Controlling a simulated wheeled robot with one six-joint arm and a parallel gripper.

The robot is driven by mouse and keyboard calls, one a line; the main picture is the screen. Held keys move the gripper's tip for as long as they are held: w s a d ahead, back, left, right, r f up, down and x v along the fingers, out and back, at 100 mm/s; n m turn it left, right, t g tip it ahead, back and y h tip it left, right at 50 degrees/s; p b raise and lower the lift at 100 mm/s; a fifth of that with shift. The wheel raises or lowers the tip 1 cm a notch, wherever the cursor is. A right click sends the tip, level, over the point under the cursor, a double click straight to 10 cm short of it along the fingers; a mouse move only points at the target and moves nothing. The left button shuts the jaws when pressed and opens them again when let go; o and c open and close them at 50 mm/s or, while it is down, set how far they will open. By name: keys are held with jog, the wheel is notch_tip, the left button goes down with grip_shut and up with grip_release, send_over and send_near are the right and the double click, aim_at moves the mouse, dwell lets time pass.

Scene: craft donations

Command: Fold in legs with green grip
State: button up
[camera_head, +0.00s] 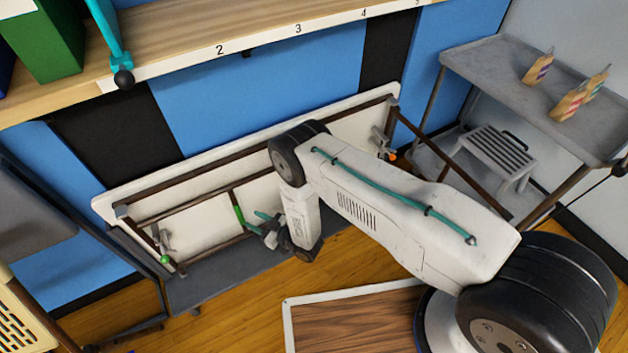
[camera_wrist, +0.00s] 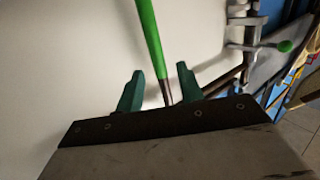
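A white folding table (camera_head: 350,128) stands on its side against the wall, its underside with brown metal frame and legs facing me. A green grip (camera_head: 239,214) sits on a brown leg bar left of the table's middle. It also shows in the wrist view (camera_wrist: 149,38). My gripper (camera_head: 266,224) is at this bar. In the wrist view my gripper (camera_wrist: 160,70) has its teal fingers spread, with the bar seen between them and a gap on each side. Whether the bar lies fully between the fingers or just beyond them, I cannot tell.
A clamp with a green knob (camera_head: 165,258) is at the table's lower left, another clamp with an orange knob (camera_head: 385,150) at its right. A grey cart (camera_head: 500,75) with bottles stands right. A wooden shelf (camera_head: 180,52) is above. A wood-topped panel (camera_head: 350,318) lies in front.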

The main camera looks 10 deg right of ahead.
notch_tip(320, 180, down, 8)
jog(key=s+d+r+g+h, duration=0.1)
jog(key=s+d+g+h, duration=0.2)
jog(key=h, duration=0.1)
jog(key=w+d+r+m+g+h, duration=0.1)
jog(key=w+d+r+g+h, duration=0.1)
jog(key=d+h, duration=0.2)
jog(key=d+r+m+g+h, duration=0.1)
jog(key=d+r, duration=0.3)
jog(key=r, duration=0.4)
jog(key=d+r+m+g+h, duration=0.1)
jog(key=d+r+g+h, duration=0.1)
jog(key=r, duration=0.7)
jog(key=d+r+m+g+h, duration=0.1)
jog(key=d+r+g+h, duration=0.1)
jog(key=d+r, duration=0.4)
jog(key=shift+d+r+h, duration=0.3)
jog(key=shift+r+h, duration=0.3)
jog(key=shift+r, duration=0.8)
jog(key=shift+s, duration=0.1)
